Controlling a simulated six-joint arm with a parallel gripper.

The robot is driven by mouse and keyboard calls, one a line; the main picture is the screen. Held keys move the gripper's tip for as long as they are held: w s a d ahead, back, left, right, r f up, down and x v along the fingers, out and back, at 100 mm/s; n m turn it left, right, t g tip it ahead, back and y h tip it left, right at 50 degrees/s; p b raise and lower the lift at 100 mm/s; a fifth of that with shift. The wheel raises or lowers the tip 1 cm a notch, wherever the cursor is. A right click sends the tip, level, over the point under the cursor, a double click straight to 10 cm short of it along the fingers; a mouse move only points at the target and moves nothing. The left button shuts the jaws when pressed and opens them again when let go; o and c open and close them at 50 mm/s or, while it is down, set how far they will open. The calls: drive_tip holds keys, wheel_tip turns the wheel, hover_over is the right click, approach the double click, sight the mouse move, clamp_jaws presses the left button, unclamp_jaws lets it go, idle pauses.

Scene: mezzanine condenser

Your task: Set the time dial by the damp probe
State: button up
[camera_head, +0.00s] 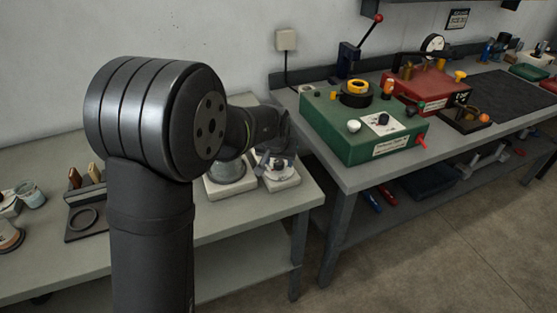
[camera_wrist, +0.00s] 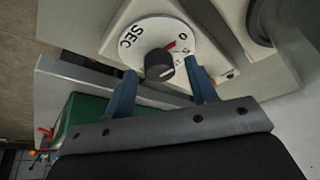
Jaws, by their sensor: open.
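The time dial (camera_wrist: 140,30) is a white round face marked "SEC" and "0", with a black knob (camera_wrist: 159,66) at its centre and a red mark between knob and "0". It sits on a pale block, which shows in the head view (camera_head: 283,183) near the left bench's right end. My gripper (camera_wrist: 160,66) is open, its two blue fingers reaching to either side of the knob; I cannot tell whether they touch it. In the head view my gripper (camera_head: 283,137) is dark and partly hidden above the dial. I cannot identify the damp probe with certainty.
A grey round vessel (camera_head: 231,171) on a pale base stands close left of the dial. A green box (camera_head: 365,133) with knobs stands on the right bench (camera_head: 352,178). A rack (camera_head: 84,190) and small pots are farther left. A gap separates the benches.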

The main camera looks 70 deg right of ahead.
drive_tip(key=shift+f, duration=0.1)
drive_tip(key=c, duration=1)
drive_tip(key=shift+o, duration=0.2)
drive_tip(key=shift+m, duration=0.3)
drive_tip(key=m+g, duration=0.1)
drive_tip(key=m, duration=0.2)
drive_tip(key=shift+w+m+g, duration=0.15)
drive_tip(key=shift+m+g, duration=0.15)
drive_tip(key=shift+d+m+g, duration=0.1)
drive_tip(key=shift+m+g, duration=0.6)
drive_tip(key=shift+m, duration=1.1)
drive_tip(key=shift+y, duration=0.3)
